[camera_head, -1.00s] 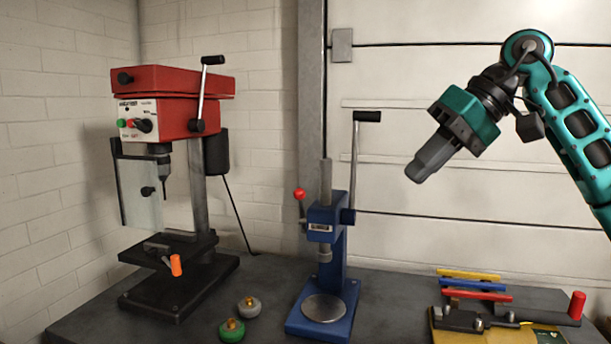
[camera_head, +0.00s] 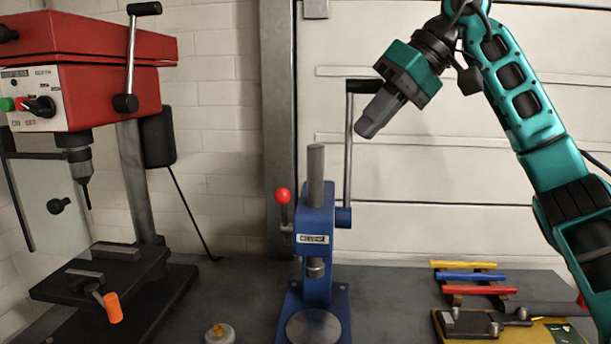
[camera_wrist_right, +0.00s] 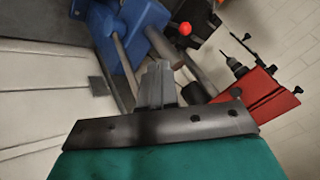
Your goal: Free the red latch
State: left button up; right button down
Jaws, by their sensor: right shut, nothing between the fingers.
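The red latch shows as a red ball knob (camera_head: 282,195) on a short lever at the left side of a blue arbor press (camera_head: 316,225). In the right wrist view the red knob (camera_wrist_right: 184,28) lies beyond my fingers, near the blue press body (camera_wrist_right: 140,18). The press's long crank handle (camera_head: 348,140) stands upright at its right side with a black grip on top. My right gripper (camera_head: 366,130) is shut and empty, tilted down to the left. My left gripper is out of view.
A red drill press (camera_head: 85,75) stands at the left. A knob-topped round weight (camera_head: 219,334) sits on the bench (camera_head: 400,300) between the presses. At the right are blue, yellow and red bars (camera_head: 475,278) and a yellow tray (camera_head: 438,322).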

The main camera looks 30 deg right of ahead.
jog(key=b, duration=0.1)
send_near(284, 205)
jog(key=w+d+f, duration=0.2)
jog(key=f, duration=0.1)
jog(key=shift+w+d+f, duration=0.15)
jog(key=shift+w+f, duration=0.15)
jog(key=shift+w, duration=0.05)
jog(key=shift+a, duration=1.2)
jog(key=shift+a+f, duration=0.2)
jog(key=shift+a, duration=0.35)
jog(key=shift+a, duration=0.15)
jog(key=shift+s+t, duration=0.25)
jog(key=shift+t, duration=0.05)
jog(key=shift+a, duration=0.1)
